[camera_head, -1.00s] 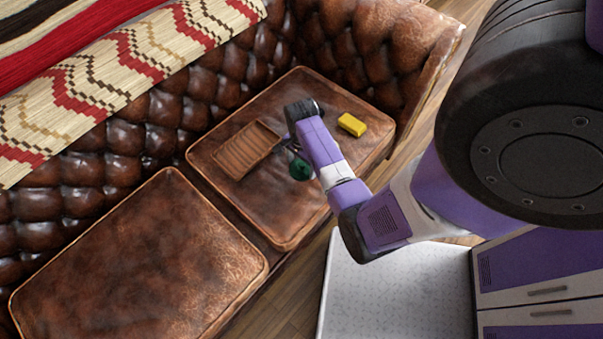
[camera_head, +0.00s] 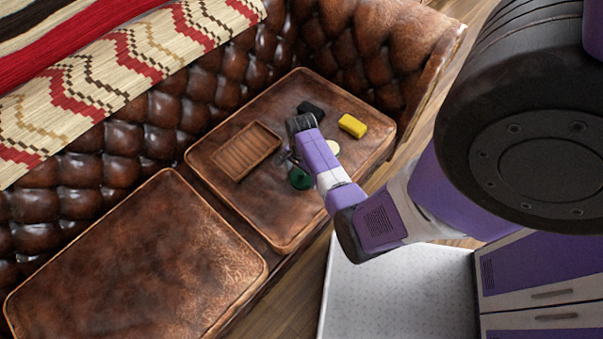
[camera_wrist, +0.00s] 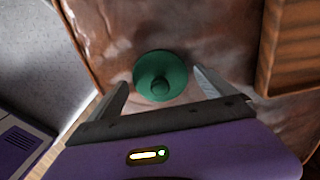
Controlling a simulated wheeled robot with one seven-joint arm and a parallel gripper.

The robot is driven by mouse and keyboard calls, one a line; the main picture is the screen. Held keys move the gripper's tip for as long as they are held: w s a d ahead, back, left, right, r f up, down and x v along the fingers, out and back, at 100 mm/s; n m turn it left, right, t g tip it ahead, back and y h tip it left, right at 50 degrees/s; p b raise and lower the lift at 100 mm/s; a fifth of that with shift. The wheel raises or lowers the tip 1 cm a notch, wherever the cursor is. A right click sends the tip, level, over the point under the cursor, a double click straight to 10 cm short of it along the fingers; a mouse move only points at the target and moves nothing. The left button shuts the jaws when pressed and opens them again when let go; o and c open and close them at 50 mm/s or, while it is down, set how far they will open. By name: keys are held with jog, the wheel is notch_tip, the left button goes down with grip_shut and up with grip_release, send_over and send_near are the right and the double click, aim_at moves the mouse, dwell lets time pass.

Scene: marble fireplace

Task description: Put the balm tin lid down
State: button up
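The balm tin lid (camera_head: 300,179) is a round green disc with a small knob. It shows whole in the wrist view (camera_wrist: 172,67), knob facing the camera, over the brown leather seat cushion (camera_head: 275,218). My gripper (camera_wrist: 161,77) has its fingers spread, one on each side of the lid, with a visible gap on both sides. It looks open and not clamped on the lid. In the head view my gripper (camera_head: 291,160) is just above the lid in the picture. A pale round thing (camera_head: 333,147), perhaps the open tin, shows partly behind my arm.
A brown wooden slatted tray (camera_head: 236,172) lies left of my gripper; its edge shows in the wrist view (camera_wrist: 268,55). A yellow block (camera_head: 352,125) and a black object (camera_head: 311,108) lie towards the cushion's back. The cushion's front left is clear.

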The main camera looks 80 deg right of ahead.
notch_tip(320, 180, up, 12)
jog(key=p, duration=0.3)
jog(key=n+t+h, duration=0.3)
jog(key=n+h, duration=0.1)
jog(key=n, duration=0.5)
send_near(302, 173)
notch_tip(302, 173, up, 3)
jog(key=a, duration=0.1)
jog(key=a+r+n+t+y, duration=0.1)
jog(key=a+r+n+t, duration=0.3)
jog(key=a+r+n, duration=0.45)
jog(key=a+r+n+t+y, duration=0.1)
jog(key=a+r+n+t, duration=0.4)
jog(key=a, duration=0.6)
jog(key=s+a+r+n+t+y, duration=0.1)
jog(key=a+r, duration=0.3)
jog(key=r, duration=0.3)
jog(key=s+a+r+n+t+y, duration=0.1)
jog(key=a+r, duration=0.3)
jog(key=r, duration=0.4)
jog(key=shift+s+t+p, duration=0.3)
jog(key=shift+s+t, duration=0.1)
jog(key=shift+a, duration=0.1)
